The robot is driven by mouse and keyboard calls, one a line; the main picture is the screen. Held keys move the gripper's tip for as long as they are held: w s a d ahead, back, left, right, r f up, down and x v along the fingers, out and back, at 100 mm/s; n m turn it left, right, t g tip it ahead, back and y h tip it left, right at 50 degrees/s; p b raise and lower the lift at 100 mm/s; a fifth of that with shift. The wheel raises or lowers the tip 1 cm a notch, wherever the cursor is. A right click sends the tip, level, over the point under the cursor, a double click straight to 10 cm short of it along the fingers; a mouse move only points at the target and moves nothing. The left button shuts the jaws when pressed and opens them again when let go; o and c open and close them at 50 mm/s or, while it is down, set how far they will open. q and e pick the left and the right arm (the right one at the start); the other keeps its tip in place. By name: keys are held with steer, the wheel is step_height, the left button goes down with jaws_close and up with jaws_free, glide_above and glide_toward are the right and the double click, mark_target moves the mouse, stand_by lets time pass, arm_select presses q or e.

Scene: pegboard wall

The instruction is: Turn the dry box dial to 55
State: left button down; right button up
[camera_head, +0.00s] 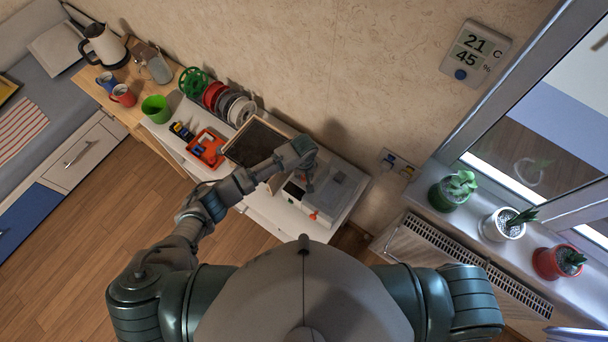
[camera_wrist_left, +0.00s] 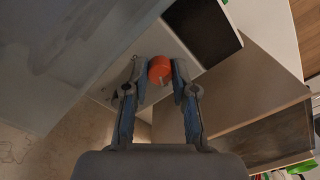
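The dry box (camera_head: 342,188) is a pale grey box on the white cabinet, with a dark panel (camera_head: 293,190) on its front; a dark panel also shows in the left wrist view (camera_wrist_left: 203,28). Its orange dial (camera_head: 313,216) sticks out of the front. In the left wrist view the round dial (camera_wrist_left: 160,68) shows between the fingertips, with a small pale mark at its lower edge. My right gripper is out of view.
A wall display (camera_head: 476,52) reads 21 C and 45 %. A dark-topped box (camera_head: 255,143), an orange tray (camera_head: 207,148) and several spools (camera_head: 228,103) stand left of the dry box. Potted plants (camera_head: 502,224) line the windowsill at right.

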mark_target(304, 177)
arm_select(q)
steer(key=shift+m, duration=0.3)
steer(key=m, duration=1.1)
stand_by(0.7)
steer(key=c, duration=0.9)
jaws_free()
step_height(304, 177, up, 12)
steer(key=shift+w+d+f, duration=0.1)
